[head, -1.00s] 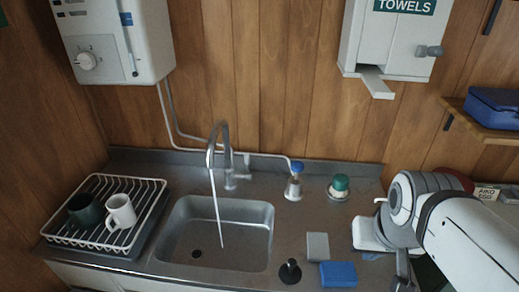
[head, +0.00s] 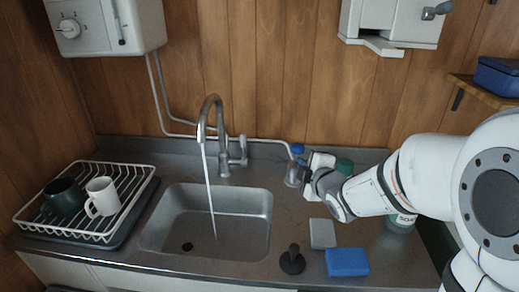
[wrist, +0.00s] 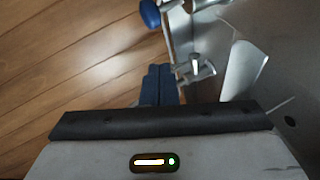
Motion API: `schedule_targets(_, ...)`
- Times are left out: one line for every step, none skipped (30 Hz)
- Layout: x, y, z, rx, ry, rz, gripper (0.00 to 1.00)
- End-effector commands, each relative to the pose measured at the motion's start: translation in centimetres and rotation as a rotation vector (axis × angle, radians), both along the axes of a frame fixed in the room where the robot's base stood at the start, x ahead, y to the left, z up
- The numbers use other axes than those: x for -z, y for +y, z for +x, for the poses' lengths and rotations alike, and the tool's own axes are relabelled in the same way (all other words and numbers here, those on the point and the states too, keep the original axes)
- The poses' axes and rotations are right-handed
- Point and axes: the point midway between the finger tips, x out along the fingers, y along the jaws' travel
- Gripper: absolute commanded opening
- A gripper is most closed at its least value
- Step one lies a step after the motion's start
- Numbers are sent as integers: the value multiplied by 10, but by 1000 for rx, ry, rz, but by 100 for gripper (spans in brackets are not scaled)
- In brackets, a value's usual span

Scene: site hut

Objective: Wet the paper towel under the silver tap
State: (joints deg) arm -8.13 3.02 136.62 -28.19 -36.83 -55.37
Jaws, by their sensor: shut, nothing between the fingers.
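The silver tap (head: 211,112) stands behind the sink (head: 262,215). A thin stream of water (head: 208,185) runs from its spout into the basin. A white dispenser (head: 392,18) hangs on the wall at upper right. A pale tongue (head: 383,46) sticks out under it; I cannot tell if it is paper towel. I see no loose paper towel for certain. My gripper is over the counter right of the sink, by the blue-topped container (head: 295,172). In the wrist view its dark blue fingers (wrist: 160,72) are shut and empty. A silver fitting (wrist: 195,70) shows beyond them.
A rack (head: 95,235) with a dark mug (head: 64,197) and a white mug (head: 102,197) is at left. A green-topped container (head: 344,166) is partly behind my arm.

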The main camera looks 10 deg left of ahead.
Motion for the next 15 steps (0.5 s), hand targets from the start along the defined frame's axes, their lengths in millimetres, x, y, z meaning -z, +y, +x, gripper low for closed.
schedule_targets(23,19,4,-86,-73,-29,0)
schedule_targets(27,29,5,-134,-123,-44,0)
schedule_targets(32,41,5,-194,-187,-59,0)
schedule_targets(35,50,5,-232,-231,-67,0)
schedule_targets(38,58,3,-268,-274,-73,0)
schedule_targets(41,66,1,-308,-324,-80,0)
schedule_targets(43,72,0,-334,-357,-82,0)
schedule_targets(44,77,-2,-356,-387,-83,0)
schedule_targets(46,82,-4,-381,-422,-84,0)
schedule_targets(47,85,-5,-395,-443,-84,0)
schedule_targets(47,87,-6,-406,-460,-85,0)
schedule_targets(47,90,-8,-418,-477,-84,0)
schedule_targets(47,92,-8,-425,-487,-84,0)
schedule_targets(46,94,-8,-429,-495,-84,0)
schedule_targets(45,97,-6,-433,-500,-83,0)
